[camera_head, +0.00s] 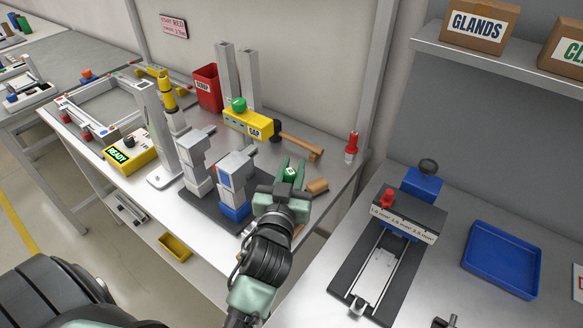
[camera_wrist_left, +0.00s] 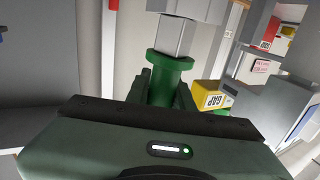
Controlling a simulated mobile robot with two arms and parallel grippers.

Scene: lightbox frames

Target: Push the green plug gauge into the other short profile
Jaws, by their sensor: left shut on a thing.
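My left gripper (camera_head: 290,176) is shut on the green plug gauge (camera_head: 290,173), beside the grey blocks on the bench. In the left wrist view the gauge (camera_wrist_left: 171,72) has a green handle with a collar and a silver square shank. A wider grey piece shows just beyond the shank; I cannot tell whether they touch. Two upright grey pieces, a left one (camera_head: 198,150) and a right one (camera_head: 236,165) with blue parts, stand on a dark plate (camera_head: 184,203). I cannot tell which is the other short profile. My right gripper is not in view.
A yellow GAP box (camera_head: 258,127), a hammer (camera_head: 298,140) and a red bin (camera_head: 207,88) stand behind. A yellow READY box (camera_head: 130,152) is at left. A clamp fixture (camera_head: 375,265) and blue tray (camera_head: 500,260) occupy the right bench.

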